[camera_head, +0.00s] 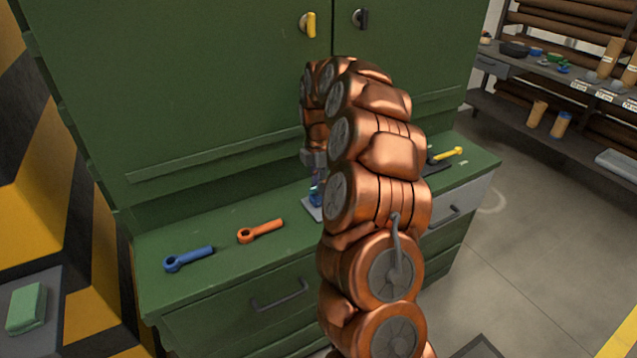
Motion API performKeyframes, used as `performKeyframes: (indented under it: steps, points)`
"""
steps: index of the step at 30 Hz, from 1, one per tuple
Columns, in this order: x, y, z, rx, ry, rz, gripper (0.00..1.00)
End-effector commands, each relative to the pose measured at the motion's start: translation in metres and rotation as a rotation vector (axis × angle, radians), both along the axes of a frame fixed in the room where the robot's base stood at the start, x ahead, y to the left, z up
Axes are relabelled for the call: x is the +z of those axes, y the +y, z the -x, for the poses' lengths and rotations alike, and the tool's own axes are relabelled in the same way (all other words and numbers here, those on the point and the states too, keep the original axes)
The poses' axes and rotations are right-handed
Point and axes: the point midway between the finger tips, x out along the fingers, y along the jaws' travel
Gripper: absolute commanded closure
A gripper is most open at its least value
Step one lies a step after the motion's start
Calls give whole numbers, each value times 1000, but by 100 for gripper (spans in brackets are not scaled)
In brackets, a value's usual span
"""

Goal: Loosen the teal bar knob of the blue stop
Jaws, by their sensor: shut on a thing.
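My gripper (315,172) points down over the bench, at the end of my copper-coloured arm. It is shut on the teal bar knob, which is too small and too covered to make out clearly. The blue stop (316,194) is right under the gripper and sits on a pale plate (312,211) on the green bench top. My arm hides the right side of the stop and the plate.
On the green bench (215,262), a blue wrench (190,258) and an orange wrench (260,231) lie to the left. A yellow-handled tool (447,154) lies at the right. Green cabinet doors (180,80) rise behind. A shelf rack (560,85) stands at far right.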

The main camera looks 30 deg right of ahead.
Motion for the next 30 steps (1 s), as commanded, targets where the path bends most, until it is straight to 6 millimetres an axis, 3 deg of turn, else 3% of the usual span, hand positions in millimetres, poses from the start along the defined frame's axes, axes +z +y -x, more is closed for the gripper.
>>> performKeyframes:
  steps: [8,19,23,30]
  points:
    - [0,0,0,-1,-1,0,56]
    - [5,0,0,-1,-1,0,56]
    - [21,0,-1,-1,-4,1,56]
    - [67,0,-1,-1,-5,1,56]
